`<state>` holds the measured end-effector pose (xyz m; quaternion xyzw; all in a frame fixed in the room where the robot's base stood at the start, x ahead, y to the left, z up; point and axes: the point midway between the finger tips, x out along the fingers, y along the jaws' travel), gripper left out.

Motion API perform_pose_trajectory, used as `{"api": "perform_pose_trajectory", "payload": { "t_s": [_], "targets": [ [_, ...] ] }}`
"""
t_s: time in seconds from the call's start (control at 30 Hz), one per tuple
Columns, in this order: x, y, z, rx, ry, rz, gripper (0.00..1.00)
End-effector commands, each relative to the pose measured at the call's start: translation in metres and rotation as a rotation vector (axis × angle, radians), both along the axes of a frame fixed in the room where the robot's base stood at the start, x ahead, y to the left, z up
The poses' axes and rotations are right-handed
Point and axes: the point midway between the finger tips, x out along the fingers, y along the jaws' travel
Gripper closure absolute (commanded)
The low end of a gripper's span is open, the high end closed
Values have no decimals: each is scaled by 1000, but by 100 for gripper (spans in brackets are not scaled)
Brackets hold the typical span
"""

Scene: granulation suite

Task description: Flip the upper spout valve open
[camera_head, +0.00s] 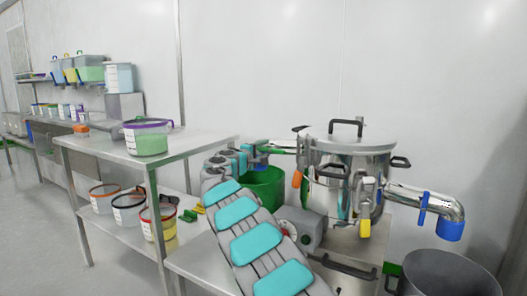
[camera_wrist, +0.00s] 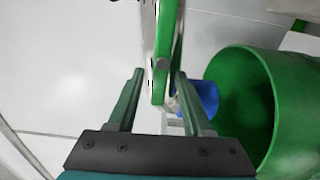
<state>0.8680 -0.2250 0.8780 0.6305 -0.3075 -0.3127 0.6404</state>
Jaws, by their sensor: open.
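A steel vessel (camera_head: 350,150) with a lidded top stands on the bench at the right. A steel spout pipe (camera_head: 284,146) leaves its upper left side above a green tub (camera_head: 262,187). The tub also shows in the wrist view (camera_wrist: 236,65). My gripper (camera_wrist: 159,72) is open at the end of this spout, and my arm hides part of it in the head view. A narrow green part with a round pin (camera_wrist: 162,63), perhaps the valve lever, runs upright between my fingers. I cannot tell whether it touches them. A blue part (camera_wrist: 207,97) shows behind it.
An orange-handled part (camera_head: 297,179) and a yellow-handled part (camera_head: 365,226) hang on the vessel's sides. A blue-ended steel spout (camera_head: 450,228) points over a grey bin (camera_head: 448,272). A steel table (camera_head: 192,142) with a purple-rimmed tub (camera_head: 150,143) stands at left.

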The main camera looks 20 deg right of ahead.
Motion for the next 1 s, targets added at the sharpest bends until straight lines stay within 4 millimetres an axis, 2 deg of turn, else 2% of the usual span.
{"api": "perform_pose_trajectory", "payload": {
  "t_s": [0.27,0.7,1.0],
  "targets": [
    [-8,12,0,-2,1,1,50],
    [-42,54,1,-2,0,1,50],
    [-48,62,-1,1,1,0,50]
  ]
}}
